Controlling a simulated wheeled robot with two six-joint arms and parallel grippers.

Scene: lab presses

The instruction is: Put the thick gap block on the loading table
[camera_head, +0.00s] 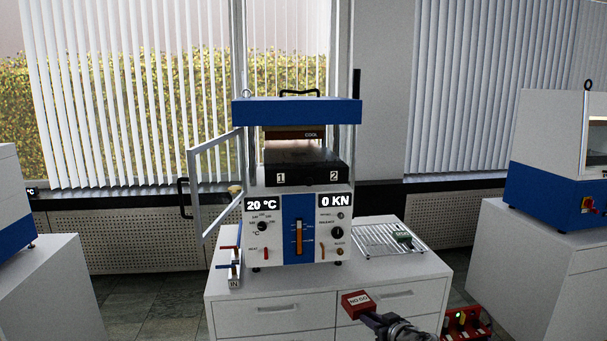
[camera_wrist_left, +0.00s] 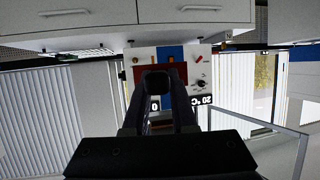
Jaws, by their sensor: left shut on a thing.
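My left gripper (camera_head: 368,317) is shut on a red block (camera_head: 356,303) with a white label that seems to read "NO GO". It holds the block in front of the white drawer cabinet, below the height of its top. In the left wrist view the dark fingers (camera_wrist_left: 160,78) close on the block (camera_wrist_left: 140,76), whose red sides show beside them. I cannot tell which thing is the thick gap block or the loading table. A small stand marked "IN" (camera_head: 234,278), with blue and red parts, is left of the press. My right gripper is not in view.
The blue and white press (camera_head: 298,215) reads 20 °C and 0 kN; its framed door (camera_head: 213,180) stands open to the left. A wire rack (camera_head: 380,242) with a dark green labelled piece (camera_head: 403,238) lies right of it. A red box (camera_head: 466,325) is at lower right.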

